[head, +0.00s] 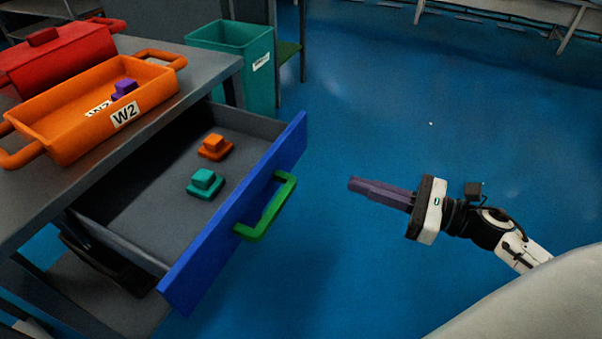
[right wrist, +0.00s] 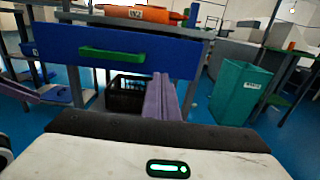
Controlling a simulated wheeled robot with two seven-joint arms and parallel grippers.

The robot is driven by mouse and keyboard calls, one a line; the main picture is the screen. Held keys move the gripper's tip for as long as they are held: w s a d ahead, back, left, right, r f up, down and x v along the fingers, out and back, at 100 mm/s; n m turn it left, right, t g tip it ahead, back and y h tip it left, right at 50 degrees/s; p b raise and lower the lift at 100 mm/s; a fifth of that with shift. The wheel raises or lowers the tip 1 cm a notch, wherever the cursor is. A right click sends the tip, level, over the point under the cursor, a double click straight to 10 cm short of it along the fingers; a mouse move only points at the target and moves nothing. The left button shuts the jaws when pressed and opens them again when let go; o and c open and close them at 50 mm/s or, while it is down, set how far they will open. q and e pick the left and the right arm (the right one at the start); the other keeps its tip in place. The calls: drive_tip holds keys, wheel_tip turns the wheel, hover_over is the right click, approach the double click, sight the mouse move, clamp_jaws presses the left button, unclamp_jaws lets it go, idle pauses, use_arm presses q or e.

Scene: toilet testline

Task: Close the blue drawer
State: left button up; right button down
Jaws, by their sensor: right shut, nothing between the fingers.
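The blue drawer (head: 235,220) is pulled open from under the grey table, with its blue front and green handle (head: 268,206) facing right. Inside it lie an orange block (head: 215,147) and a teal block (head: 205,183). My right gripper (head: 352,184) is shut and empty, with its purple fingers pointing left toward the drawer front. It is apart from the handle, to its right. In the right wrist view the drawer front (right wrist: 150,50) and the green handle (right wrist: 112,54) show ahead, and the fingers (right wrist: 160,95) are together.
The table (head: 215,65) bears an orange tray (head: 60,140) labelled W2 with a purple block (head: 124,88), and a red container (head: 60,50). A teal bin (head: 245,60) stands behind the drawer. A black crate (right wrist: 127,92) sits below. The blue floor right of the drawer is clear.

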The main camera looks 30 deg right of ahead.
sight(286, 160)
drive_tip(key=x, duration=1.3)
drive_tip(key=shift+w+a, duration=0.25)
drive_tip(key=shift+w, duration=0.05)
drive_tip(key=shift+w, duration=0.1)
